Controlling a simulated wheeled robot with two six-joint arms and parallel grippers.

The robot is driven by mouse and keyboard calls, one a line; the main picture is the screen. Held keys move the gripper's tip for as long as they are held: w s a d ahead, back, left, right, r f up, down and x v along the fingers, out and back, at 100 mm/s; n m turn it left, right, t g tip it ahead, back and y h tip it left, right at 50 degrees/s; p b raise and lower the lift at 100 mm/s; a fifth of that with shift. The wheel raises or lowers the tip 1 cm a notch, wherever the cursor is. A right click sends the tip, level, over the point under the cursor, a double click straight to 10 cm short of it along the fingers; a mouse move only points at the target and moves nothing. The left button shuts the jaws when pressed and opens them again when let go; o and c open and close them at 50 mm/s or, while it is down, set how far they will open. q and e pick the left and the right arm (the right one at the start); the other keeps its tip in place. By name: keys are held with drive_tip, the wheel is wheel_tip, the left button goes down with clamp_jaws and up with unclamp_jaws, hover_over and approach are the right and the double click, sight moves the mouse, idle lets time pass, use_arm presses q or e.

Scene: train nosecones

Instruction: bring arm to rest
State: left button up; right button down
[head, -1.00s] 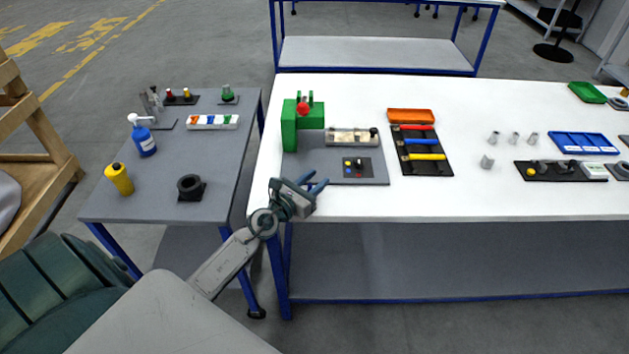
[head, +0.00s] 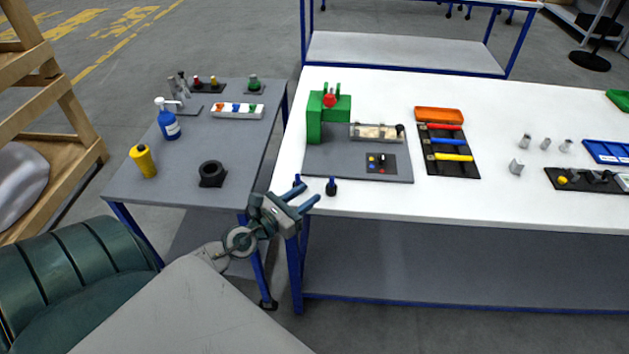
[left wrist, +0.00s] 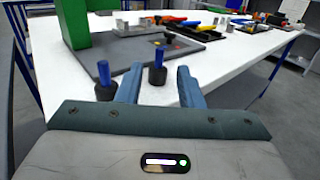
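My left gripper (head: 310,192) is open and empty, just off the front left corner of the white table (head: 500,205). In the left wrist view its two blue fingers (left wrist: 159,78) stand apart with nothing held between them. A small blue-topped dark piece (head: 331,187) stands upright on the table just beyond the fingertips; it also shows in the left wrist view (left wrist: 157,72). A second such piece (left wrist: 105,82) stands to its left, partly hidden behind the gripper in the head view. My right gripper is not in view.
A grey board (head: 340,168) with a green press (head: 316,118) lies behind the pieces. A black rack (head: 450,168) is to its right. A grey side table (head: 230,150) holds a blue bottle (head: 168,122) and a yellow bottle (head: 143,160). Wooden shelving stands at far left.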

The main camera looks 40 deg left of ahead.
use_arm(q)
drive_tip(key=shift+s, duration=0.25)
idle(0.4)
